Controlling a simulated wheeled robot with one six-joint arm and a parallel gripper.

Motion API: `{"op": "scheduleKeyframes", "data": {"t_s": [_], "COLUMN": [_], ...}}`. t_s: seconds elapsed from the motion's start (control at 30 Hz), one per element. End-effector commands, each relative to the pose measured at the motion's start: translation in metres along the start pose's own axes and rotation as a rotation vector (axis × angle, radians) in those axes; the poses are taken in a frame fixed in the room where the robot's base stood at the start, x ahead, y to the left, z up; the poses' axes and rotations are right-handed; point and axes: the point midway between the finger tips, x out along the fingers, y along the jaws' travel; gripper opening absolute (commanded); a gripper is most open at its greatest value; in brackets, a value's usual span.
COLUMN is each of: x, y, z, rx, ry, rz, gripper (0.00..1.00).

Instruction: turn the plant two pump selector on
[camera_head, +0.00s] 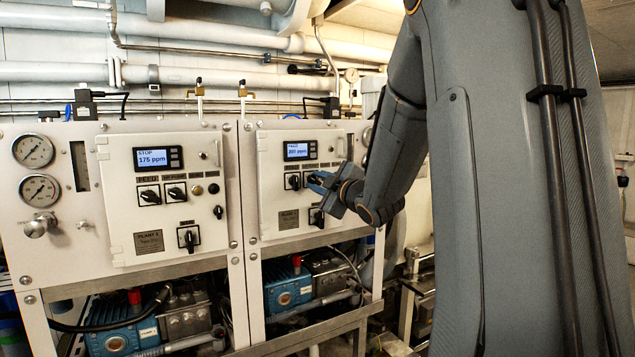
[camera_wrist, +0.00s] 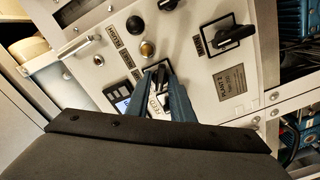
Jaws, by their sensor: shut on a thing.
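The plant two panel (camera_head: 270,215) is the right-hand white panel in the head view. In the wrist view my gripper (camera_wrist: 164,74) points at the panel. Its two blue fingers are closed around the black handle of the pump selector (camera_wrist: 161,71). The feed label (camera_wrist: 153,103) shows between the fingers. The fingers hide most of the handle, so I cannot tell its position clearly.
The plant two display (camera_head: 298,151) is lit. A larger selector (camera_wrist: 229,36) and small buttons (camera_wrist: 147,48) sit close to my fingers. The plant one panel (camera_head: 120,215) is to the left. Blue pumps (camera_head: 287,290) stand below; pipes (camera_head: 200,78) run above.

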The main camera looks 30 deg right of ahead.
Motion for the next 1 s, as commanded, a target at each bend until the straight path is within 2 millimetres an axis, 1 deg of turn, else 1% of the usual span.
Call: {"op": "scheduleKeyframes", "data": {"t_s": [0.17, 0.7, 1.0], "x": [-0.0004, -0.0006, -0.0004], "y": [0.0001, 0.0012, 0.0012], "z": [-0.0004, -0.0009, -0.0003], "rx": [0.108, 0.607, 0.837], "ry": [0.000, 0.000, -0.001], "rz": [-0.002, -0.002, -0.001], "gripper": [0.00, 0.00, 0.00]}}
